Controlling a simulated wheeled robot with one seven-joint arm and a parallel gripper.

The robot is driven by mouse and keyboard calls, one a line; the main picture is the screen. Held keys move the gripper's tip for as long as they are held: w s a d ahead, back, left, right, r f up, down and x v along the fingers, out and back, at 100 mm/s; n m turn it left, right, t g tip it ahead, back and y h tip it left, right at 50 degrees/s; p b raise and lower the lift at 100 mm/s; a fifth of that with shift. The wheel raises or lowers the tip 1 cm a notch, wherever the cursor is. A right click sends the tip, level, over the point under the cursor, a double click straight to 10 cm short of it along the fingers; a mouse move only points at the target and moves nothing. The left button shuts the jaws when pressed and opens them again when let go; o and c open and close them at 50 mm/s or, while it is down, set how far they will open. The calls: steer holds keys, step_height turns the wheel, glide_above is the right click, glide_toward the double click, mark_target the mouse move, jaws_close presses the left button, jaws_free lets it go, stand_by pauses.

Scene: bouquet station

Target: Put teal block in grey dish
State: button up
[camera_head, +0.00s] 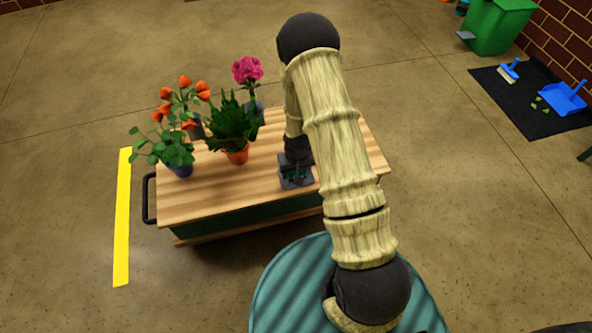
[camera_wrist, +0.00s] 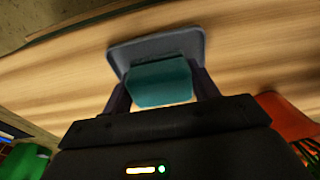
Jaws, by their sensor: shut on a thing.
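The teal block (camera_wrist: 160,82) sits between the fingers of my gripper (camera_wrist: 161,92) in the wrist view, and the gripper is shut on it. The grey dish (camera_wrist: 150,46) lies on the wooden table top just beyond and partly behind the block. In the head view the grey dish (camera_head: 288,182) is near the table's front edge, under my gripper (camera_head: 297,172). My gripper covers much of the dish there. Whether the block touches the dish floor or hangs just above it, I cannot tell.
The wooden cart (camera_head: 215,195) carries an orange-flowered plant (camera_head: 175,135), a green plant in an orange pot (camera_head: 237,155) and a pink-flowered plant (camera_head: 248,70) left of the dish. The orange pot (camera_wrist: 288,115) shows close to my gripper in the wrist view.

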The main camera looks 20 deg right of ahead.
steer(key=o, duration=0.7)
steer(key=shift+f, duration=0.1)
steer(key=r+p, duration=0.2)
steer(key=r, duration=0.2)
steer(key=s+r+p, duration=0.1)
steer(key=r+p, duration=0.1)
steer(key=r, duration=0.2)
steer(key=r+p, duration=0.2)
steer(key=r, duration=0.2)
steer(key=shift+s+r, duration=0.2)
steer(key=shift+s, duration=0.05)
steer(key=shift+t, duration=0.6)
steer(key=s+r, duration=0.4)
steer(key=r, duration=0.3)
steer(key=s+r, duration=0.4)
steer(key=r, duration=0.3)
steer(key=s+r, duration=0.4)
steer(key=r, duration=0.4)
steer(key=shift+s, duration=0.4)
steer(key=shift+r, duration=0.15)
